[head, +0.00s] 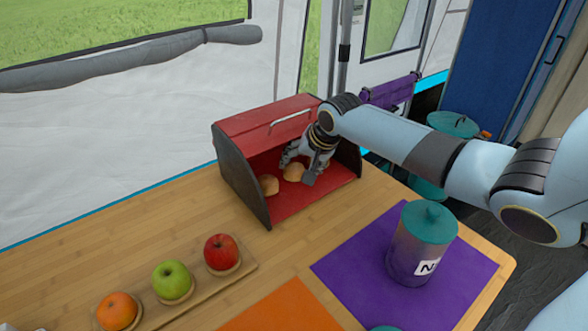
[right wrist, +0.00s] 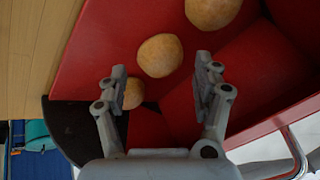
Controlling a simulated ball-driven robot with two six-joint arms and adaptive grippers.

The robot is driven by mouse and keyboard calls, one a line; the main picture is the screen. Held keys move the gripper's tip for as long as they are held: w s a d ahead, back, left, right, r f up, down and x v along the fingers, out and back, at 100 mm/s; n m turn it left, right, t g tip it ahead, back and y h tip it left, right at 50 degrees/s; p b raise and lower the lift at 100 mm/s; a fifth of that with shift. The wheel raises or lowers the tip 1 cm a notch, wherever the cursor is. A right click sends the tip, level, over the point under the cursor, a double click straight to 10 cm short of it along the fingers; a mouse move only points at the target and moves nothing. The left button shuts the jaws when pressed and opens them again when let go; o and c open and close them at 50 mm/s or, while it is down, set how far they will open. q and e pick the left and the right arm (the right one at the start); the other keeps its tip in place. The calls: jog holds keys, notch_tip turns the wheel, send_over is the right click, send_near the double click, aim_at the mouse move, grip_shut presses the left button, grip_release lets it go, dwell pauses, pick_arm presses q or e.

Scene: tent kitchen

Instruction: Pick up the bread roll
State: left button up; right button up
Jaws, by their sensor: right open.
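Two tan bread rolls show in the head view, one at the left (head: 269,185) and one by my gripper (head: 293,173), inside a red bread box (head: 255,127) with dark side walls. My right gripper (head: 299,170) reaches into the box from the right, its fingers open around the roll by it. In the right wrist view, three rolls show: one (right wrist: 160,55) lies just past the gap between the open fingertips (right wrist: 161,68), one (right wrist: 212,12) is farther off, and one (right wrist: 133,94) is partly hidden by a finger. My left gripper is out of view.
A wooden board (head: 243,268) holds a red apple (head: 221,252), a green apple (head: 172,280) and an orange (head: 117,311). A teal-lidded canister (head: 418,250) stands on a purple mat (head: 345,262). An orange mat (head: 287,312) lies in front. The table left of the box is clear.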

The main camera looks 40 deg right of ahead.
aim_at(297, 169)
jog(key=b+x, duration=0.1)
jog(key=x, duration=0.2)
jog(key=shift+w+f, duration=0.2)
jog(key=shift+f, duration=0.15)
jog(key=shift+s, duration=0.1)
jog(key=shift+f, duration=0.1)
jog(key=shift+c, duration=0.2)
jog(key=c, duration=0.5)
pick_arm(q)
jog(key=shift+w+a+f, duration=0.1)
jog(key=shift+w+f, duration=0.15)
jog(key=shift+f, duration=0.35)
